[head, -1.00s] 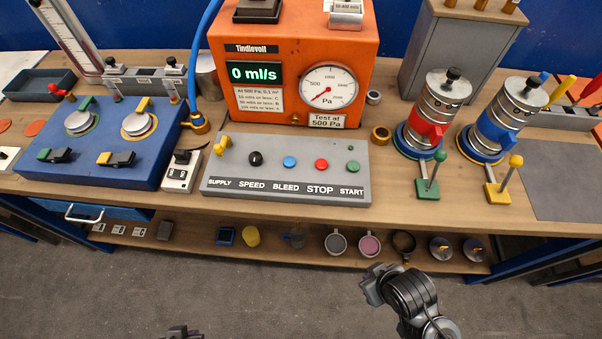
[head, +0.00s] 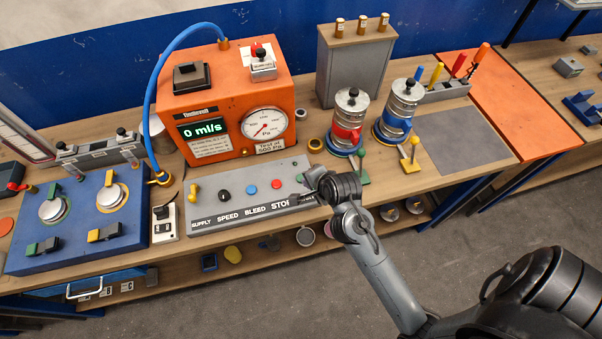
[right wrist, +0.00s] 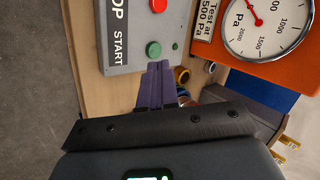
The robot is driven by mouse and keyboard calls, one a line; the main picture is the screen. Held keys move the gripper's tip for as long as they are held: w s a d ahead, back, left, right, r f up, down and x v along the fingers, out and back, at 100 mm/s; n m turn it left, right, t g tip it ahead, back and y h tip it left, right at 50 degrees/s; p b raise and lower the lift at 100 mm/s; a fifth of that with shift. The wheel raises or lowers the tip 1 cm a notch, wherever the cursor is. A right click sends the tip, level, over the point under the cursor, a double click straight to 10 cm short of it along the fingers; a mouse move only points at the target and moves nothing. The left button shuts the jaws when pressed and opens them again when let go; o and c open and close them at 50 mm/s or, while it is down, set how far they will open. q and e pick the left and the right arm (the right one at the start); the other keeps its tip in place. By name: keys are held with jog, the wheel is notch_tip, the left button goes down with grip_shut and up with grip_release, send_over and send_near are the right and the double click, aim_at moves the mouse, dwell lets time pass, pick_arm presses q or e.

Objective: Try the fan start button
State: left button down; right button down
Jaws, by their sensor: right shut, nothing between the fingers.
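The green START button (right wrist: 153,48) sits on the grey control panel (right wrist: 125,68), beside the START label, in the right wrist view. In the head view my right gripper (head: 300,197) hides most of the panel's START end. Its purple fingers (right wrist: 158,66) are shut together and empty, with the tips close to the button's edge. I cannot tell whether they touch it. The red STOP button (head: 276,184) is just to the left. The orange tester's display (head: 203,129) reads 0 ml/s. My left gripper is not in view.
The panel also carries a blue button (head: 251,189), a black knob (head: 224,195) and a yellow lever (head: 194,193). Metal canisters with red (head: 346,134) and blue (head: 394,124) bands stand close to the right. A grey mat (head: 462,140) lies clear further right.

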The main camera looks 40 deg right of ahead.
jog(key=w+d+r+m+t+h, duration=0.1)
jog(key=w+d+m, duration=0.2)
jog(key=w+m, duration=0.3)
jog(key=m, duration=0.5)
jog(key=shift+w+d+r, duration=0.15)
jog(key=shift+w+r, duration=0.05)
jog(key=shift+w, duration=0.2)
jog(key=shift+f, duration=0.15)
jog(key=b, duration=0.7)
send_over(301, 178)
jog(key=f, duration=0.6)
jog(key=shift+s+f, duration=0.2)
jog(key=shift+s, duration=0.2)
jog(key=shift+f+b, duration=0.75)
jog(key=shift+f, duration=0.25)
jog(key=shift+f, duration=0.2)
